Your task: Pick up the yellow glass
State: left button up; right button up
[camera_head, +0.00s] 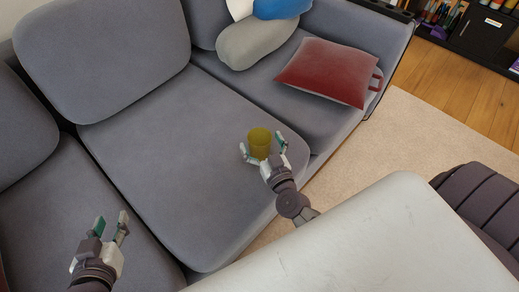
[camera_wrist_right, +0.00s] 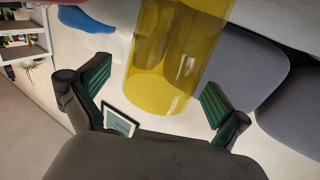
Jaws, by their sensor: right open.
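The yellow glass (camera_head: 259,143) stands on the grey sofa seat in the head view. My right gripper (camera_head: 264,149) is open, with one finger on each side of the glass. In the right wrist view the transparent yellow glass (camera_wrist_right: 172,55) fills the upper middle, between and beyond the spread green-padded fingers of the right gripper (camera_wrist_right: 158,98). Gaps show between the glass and both fingers there. My left gripper (camera_head: 111,224) is at the lower left of the head view, its fingers apart and nothing between them.
The grey sofa (camera_head: 190,130) spans the left and middle. A red pillow (camera_head: 328,72), a grey pillow (camera_head: 254,44) and a blue pillow (camera_head: 282,8) lie toward the back. A pale surface (camera_head: 385,240) is at lower right. The seat left of the glass is clear.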

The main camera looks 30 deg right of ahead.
jog(key=shift+w, duration=0.5)
jog(key=c, duration=1.4)
jog(key=shift+r, duration=0.1)
